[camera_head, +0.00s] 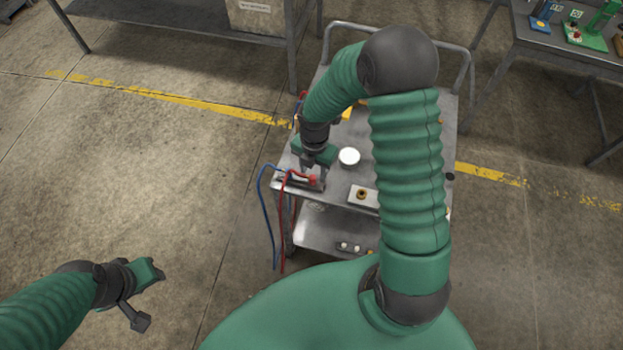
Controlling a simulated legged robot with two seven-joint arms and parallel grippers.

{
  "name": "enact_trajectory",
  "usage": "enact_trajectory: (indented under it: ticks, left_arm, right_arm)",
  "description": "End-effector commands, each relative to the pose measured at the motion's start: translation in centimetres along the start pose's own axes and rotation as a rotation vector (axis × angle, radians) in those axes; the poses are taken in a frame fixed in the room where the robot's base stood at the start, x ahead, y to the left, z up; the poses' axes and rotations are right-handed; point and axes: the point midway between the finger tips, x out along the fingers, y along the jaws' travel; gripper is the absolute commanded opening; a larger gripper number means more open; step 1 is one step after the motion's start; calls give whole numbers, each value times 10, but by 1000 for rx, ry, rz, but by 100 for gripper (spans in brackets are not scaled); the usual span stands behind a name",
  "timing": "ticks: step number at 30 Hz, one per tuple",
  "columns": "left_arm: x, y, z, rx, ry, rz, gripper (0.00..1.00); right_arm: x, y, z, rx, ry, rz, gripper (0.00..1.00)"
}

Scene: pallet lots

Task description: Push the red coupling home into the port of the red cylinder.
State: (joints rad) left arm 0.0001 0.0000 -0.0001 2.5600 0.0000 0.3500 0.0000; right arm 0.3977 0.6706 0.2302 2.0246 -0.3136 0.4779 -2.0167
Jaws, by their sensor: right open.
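A small red piece (313,179), which looks like the red coupling, sits at the cart's front left corner with a red hose (284,215) running from it over the edge. My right gripper (309,168) is open just above and beside this piece. I cannot tell whether they touch. The red cylinder and its port cannot be made out; my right arm hides part of the cart top. My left gripper (150,298) is open and empty above the floor at the lower left, well away from the cart.
A grey metal cart (338,200) stands before me with a white round item (349,157) and a plate with a brass-coloured fitting (362,194). A blue hose (262,200) hangs over its left edge. Tables stand at the back left and right. The left floor is clear.

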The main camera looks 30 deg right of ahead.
Motion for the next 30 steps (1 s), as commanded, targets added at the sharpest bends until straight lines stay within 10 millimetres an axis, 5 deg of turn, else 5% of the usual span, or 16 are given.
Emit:
enact_trajectory:
  ticks: [9, 21, 30]
  left_arm:
    - [-3, 0, -1, 0, 0, 0, 36]
    - [-3, 0, -1, 0, 0, 0, 36]
    - [-3, 0, -1, 0, 0, 0, 36]
  right_arm:
    - [46, 7, -1, 0, 2, -3, 45]
    - [50, 7, 0, 0, 0, -1, 44]
    - [50, 7, 0, 0, 0, -1, 4]
